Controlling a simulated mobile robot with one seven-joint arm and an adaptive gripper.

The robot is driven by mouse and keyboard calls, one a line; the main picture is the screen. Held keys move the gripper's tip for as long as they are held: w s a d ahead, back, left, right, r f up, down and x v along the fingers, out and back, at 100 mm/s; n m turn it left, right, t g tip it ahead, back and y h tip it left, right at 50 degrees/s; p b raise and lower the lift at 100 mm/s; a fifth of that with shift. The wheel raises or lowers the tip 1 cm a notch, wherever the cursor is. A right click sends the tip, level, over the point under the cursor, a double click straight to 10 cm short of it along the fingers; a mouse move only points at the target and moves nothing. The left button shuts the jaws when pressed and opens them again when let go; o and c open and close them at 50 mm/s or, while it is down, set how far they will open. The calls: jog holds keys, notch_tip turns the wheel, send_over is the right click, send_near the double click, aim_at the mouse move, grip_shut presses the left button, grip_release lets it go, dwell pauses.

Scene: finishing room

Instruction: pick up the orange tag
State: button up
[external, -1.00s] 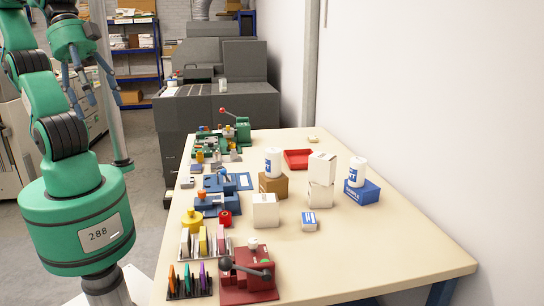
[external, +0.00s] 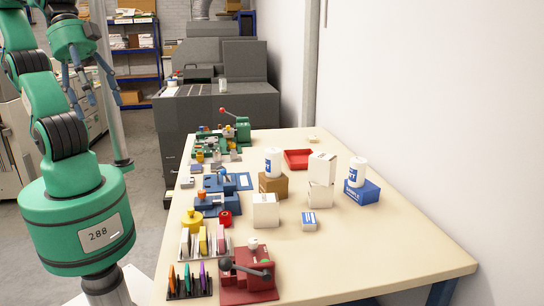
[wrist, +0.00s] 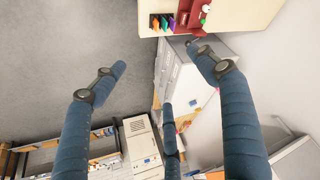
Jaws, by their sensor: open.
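The orange tag (external: 172,278) stands upright in a dark rack (external: 190,294) at the near left corner of the table, beside a green and a purple tag. It also shows small at the top of the wrist view (wrist: 155,22). My gripper (external: 82,84) is raised at the upper left of the external view, off the table and well apart from the tag. Its blue fingers are spread open and empty in the wrist view (wrist: 158,75).
A red press (external: 248,275) with a dark lever stands just right of the rack. A second rack with paler upright pieces (external: 205,243) is behind it. White boxes (external: 265,211) and bottles stand farther right. The table's front right area is clear.

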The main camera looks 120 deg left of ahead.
jog(key=c, duration=1.3)
jog(key=m+g, duration=0.6)
jog(key=m, duration=0.3)
send_over(173, 280)
notch_tip(173, 280, down, 27)
jog(key=shift+s, duration=0.45)
jog(key=shift+f, duration=0.15)
jog(key=shift+f+b, duration=0.7)
jog(key=shift+f, duration=3.45)
jog(key=shift+f, duration=0.1)
